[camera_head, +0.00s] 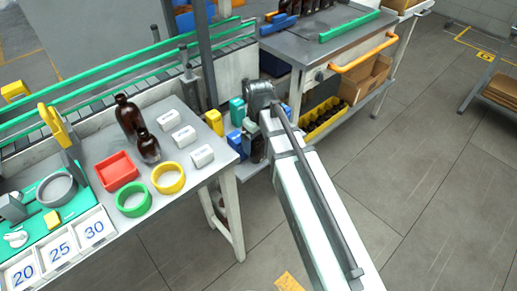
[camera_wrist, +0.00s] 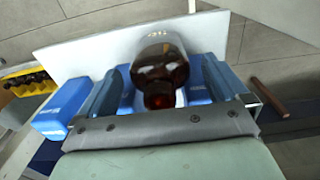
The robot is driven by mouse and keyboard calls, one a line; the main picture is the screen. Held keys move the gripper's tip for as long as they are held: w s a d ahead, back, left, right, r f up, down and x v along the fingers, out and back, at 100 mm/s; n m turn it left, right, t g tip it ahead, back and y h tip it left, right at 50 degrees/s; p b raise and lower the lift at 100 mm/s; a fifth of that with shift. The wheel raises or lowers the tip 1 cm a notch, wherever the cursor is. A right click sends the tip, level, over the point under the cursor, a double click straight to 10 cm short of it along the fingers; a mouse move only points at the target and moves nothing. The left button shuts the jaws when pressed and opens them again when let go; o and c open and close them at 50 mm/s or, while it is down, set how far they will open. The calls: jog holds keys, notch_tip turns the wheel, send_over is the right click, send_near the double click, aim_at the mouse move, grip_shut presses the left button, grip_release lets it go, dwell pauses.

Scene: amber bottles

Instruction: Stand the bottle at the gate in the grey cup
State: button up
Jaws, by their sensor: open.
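My gripper (camera_wrist: 160,95) is open, with blue fingers on either side of an amber bottle (camera_wrist: 162,62) in the wrist view. The bottle's neck points toward the palm; whether a finger touches it is unclear. In the head view my arm partly hides the gripper (camera_head: 249,142), and an amber bottle (camera_head: 258,150) shows beside its blue parts, below the table's right end. A round grey cup (camera_head: 60,203) stands on the green mat at the left. Two amber bottles, a tall one (camera_head: 128,116) and a shorter one (camera_head: 148,148), stand on the table. I cannot identify the gate for certain.
The grey table (camera_head: 185,105) also holds a red tray (camera_head: 117,183), a green ring (camera_head: 133,211), a yellow ring (camera_head: 168,189) and white blocks (camera_head: 183,136). A yellow upright piece (camera_head: 60,130) rises near the cup. A green-railed conveyor (camera_head: 110,78) runs behind.

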jog(key=shift+c, duration=0.5)
jog(key=c, duration=1.6)
jog(key=shift+o, duration=0.2)
jog(key=shift+r, duration=0.1)
notch_tip(320, 180, up, 18)
jog(key=shift+f, duration=0.2)
